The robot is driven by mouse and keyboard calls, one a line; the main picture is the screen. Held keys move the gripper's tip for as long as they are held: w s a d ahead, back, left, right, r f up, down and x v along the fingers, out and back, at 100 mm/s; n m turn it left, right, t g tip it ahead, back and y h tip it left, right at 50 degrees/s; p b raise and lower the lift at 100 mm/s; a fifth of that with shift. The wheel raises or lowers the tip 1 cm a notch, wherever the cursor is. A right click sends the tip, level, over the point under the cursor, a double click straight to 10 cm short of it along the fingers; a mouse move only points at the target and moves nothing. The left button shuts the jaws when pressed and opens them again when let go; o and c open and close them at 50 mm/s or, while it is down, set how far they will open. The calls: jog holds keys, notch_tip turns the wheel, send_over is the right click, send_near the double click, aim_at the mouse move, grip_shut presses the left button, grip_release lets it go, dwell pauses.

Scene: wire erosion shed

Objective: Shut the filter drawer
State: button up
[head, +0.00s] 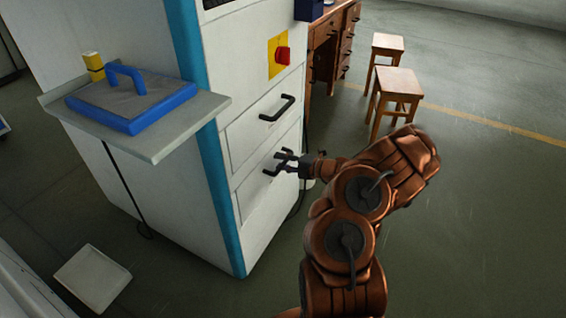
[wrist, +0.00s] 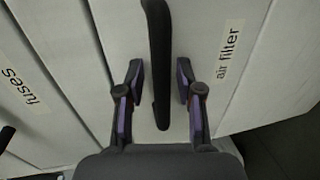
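The filter drawer (head: 265,190) is the lower drawer of the white cabinet. Its front bears the label "air filter" (wrist: 229,54) in the wrist view. In the head view its front looks close to flush; I cannot tell how far it stands out. Its black bar handle (wrist: 158,55) lies between the two fingers of my gripper (wrist: 160,80), with a visible gap on each side. My gripper is open around the handle and not clamped on it. In the head view my gripper (head: 287,158) is at the lower handle and partly covers it.
The upper drawer with its black handle (head: 277,108) is directly above; a "fuses" label (wrist: 22,82) is on the adjoining front. A red switch (head: 283,56) is higher up. A side shelf (head: 180,125) juts out left. Stools (head: 398,84) stand behind; the floor at right is clear.

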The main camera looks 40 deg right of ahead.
jog(key=shift+s, duration=0.1)
jog(key=v, duration=1.2)
jog(key=shift+d, duration=0.1)
dwell(0.8)
